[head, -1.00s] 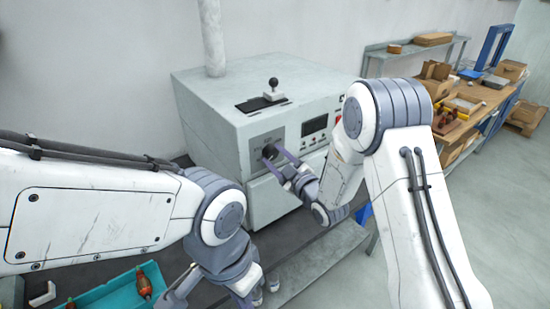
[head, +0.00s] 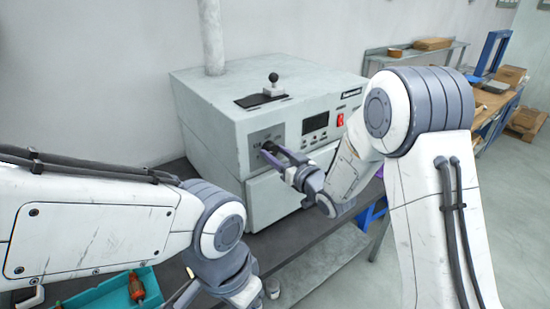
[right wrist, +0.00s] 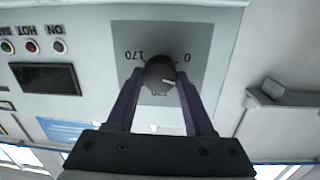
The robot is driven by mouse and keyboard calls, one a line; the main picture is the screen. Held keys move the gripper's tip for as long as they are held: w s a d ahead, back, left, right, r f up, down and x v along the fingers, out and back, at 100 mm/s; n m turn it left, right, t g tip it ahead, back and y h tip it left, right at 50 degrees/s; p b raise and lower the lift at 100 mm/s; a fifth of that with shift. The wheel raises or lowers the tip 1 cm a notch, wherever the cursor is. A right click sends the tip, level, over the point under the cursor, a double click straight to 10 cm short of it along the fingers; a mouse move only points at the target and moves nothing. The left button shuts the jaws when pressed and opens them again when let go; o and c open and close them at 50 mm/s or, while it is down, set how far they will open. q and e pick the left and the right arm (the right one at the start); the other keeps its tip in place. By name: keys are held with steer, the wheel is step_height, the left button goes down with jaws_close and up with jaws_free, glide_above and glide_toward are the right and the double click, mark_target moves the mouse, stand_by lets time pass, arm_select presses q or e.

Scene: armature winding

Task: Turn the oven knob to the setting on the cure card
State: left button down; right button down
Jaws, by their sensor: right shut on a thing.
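The grey-white oven (head: 213,130) stands against the wall. Its dark round knob (right wrist: 159,74) sits on a grey dial plate (right wrist: 199,42). My right gripper (head: 273,153) is shut on the knob, one finger on each side in the right wrist view (right wrist: 160,92). That view is upside down: 170 reads at the upper left, 0 at the upper right, and a partly hidden number below the knob. The knob's white mark points right and slightly down in that picture. I cannot make out a cure card. My left arm reaches down, its gripper out of view.
The oven has a dark display (head: 315,123) and a red switch (head: 340,120). A black-knobbed item (head: 273,87) sits on top. A teal tray (head: 112,294) with a screwdriver (head: 136,288) lies at the lower left. A wooden bench (head: 492,103) stands at the right.

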steer(key=m, duration=0.2)
steer(key=shift+f+m, duration=0.1)
steer(key=shift+m, duration=0.2)
steer(key=m, duration=0.3)
steer(key=shift+g, duration=0.3)
steer(key=m, duration=0.4)
steer(key=shift+d+m+y+p, duration=0.1)
steer(key=shift+m+y+p, duration=0.2)
steer(key=shift+y+p, duration=0.1)
steer(key=shift+m+p, duration=0.5)
steer(key=shift+m, duration=1.2)
steer(key=shift+c, duration=1.4)
jaws_free()
steer(key=shift+d, duration=0.1)
